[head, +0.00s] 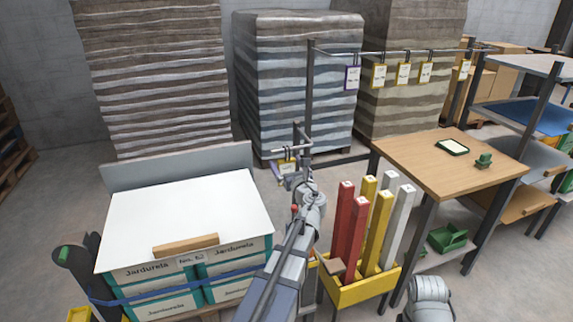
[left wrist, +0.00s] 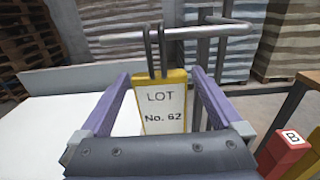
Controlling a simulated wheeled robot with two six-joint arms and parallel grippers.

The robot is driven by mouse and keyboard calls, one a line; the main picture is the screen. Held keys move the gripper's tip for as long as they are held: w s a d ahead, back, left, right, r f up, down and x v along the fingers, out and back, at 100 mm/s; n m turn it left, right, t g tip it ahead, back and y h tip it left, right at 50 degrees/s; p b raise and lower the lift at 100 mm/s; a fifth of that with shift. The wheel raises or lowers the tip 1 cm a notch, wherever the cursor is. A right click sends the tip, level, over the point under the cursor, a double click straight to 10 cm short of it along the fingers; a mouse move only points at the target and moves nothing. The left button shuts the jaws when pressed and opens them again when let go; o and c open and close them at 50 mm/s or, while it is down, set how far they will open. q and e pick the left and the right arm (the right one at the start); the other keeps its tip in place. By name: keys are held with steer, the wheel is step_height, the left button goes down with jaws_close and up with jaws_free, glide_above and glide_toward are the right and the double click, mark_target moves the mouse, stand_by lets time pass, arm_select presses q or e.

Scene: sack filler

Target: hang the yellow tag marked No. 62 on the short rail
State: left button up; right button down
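The yellow tag marked No. 62 (left wrist: 163,112) has a white face reading LOT. It is upright, and its dark loops reach up over the short rail (left wrist: 120,39), seeming to hang from it. The tag (head: 287,167) and short rail (head: 294,150) also show small in the head view. My left gripper (left wrist: 160,75) is open, with one purple finger on each side of the tag and a small gap to each edge. It also shows in the head view (head: 286,171), partly hidden by its own arm. My right gripper is not in view.
A long rail (head: 390,52) holds several tags, one purple-edged and others yellow. A pallet with a white sheet (head: 185,215) stands left. A yellow bin (head: 360,292) with red, yellow and white posts stands right, near a wooden table (head: 420,160). Wrapped stacks stand behind.

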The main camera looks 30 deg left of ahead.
arm_select(q)
steer(key=v, duration=0.7)
steer(key=shift+s+d, duration=0.25)
steer(key=shift+s, duration=0.05)
steer(key=s+d+f+n+g+h+p, duration=0.3)
steer(key=s+d+n, duration=0.4)
steer(key=d, duration=0.3)
steer(key=s+d+f+n+g+h+p, duration=0.3)
steer(key=s+d+f+n+g+h, duration=0.2)
steer(key=d, duration=0.5)
steer(key=s+d+f+n+g+h+p, duration=0.3)
steer(key=s+d+f+n+h, duration=0.1)
steer(key=s+d+n, duration=0.6)
steer(key=shift+s+d+f+g+h, duration=0.2)
steer(key=shift+d+f+g+h, duration=0.15)
steer(key=shift+d, duration=0.25)
